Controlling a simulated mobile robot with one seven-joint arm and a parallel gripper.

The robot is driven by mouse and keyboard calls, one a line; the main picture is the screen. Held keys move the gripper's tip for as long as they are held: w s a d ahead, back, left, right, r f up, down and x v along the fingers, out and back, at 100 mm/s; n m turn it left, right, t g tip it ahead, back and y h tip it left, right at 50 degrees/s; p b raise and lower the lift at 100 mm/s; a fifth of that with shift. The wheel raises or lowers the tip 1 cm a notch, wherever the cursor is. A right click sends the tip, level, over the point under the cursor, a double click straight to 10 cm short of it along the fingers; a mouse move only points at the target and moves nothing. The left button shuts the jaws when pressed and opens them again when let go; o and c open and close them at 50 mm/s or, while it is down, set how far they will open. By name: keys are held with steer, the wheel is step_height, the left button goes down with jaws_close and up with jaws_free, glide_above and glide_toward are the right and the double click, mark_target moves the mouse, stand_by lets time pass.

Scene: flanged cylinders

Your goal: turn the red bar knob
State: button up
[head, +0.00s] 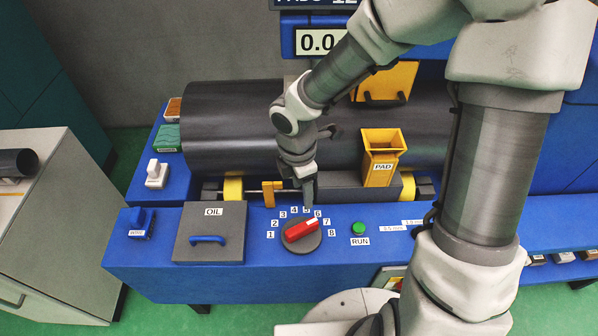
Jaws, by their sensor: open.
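The red bar knob (301,231) sits on a dark round dial (303,242) on the blue console. White number labels from 1 to 8 arc around the dial's far side. The bar lies slanted, its right end higher in the picture and nearest the labels 6 and 7. My gripper (308,205) points down just beyond the dial, near the labels 5 and 6. It is apart from the bar in the picture, and its height above the console is hard to tell. It holds nothing that I can see; its fingers are small and partly overlapped.
A green RUN button (358,228) is right of the dial, and a grey OIL lid (211,240) with a blue handle is left. Behind stand a large dark cylinder (225,125), a yellow PAD hopper (381,165) and a yellow bracket (268,194). The console front is clear.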

mark_target(298, 229)
steer(key=shift+n+y, duration=0.4)
steer(key=shift+n, duration=0.1)
steer(key=f+b, duration=0.1)
steer(key=f, duration=0.5)
steer(key=f+b, duration=0.2)
steer(key=f, duration=0.4)
steer(key=a+f+b, duration=0.1)
steer(key=f, duration=0.5)
steer(key=shift+f+b, duration=0.3)
steer(key=shift+f, duration=0.1)
jaws_close()
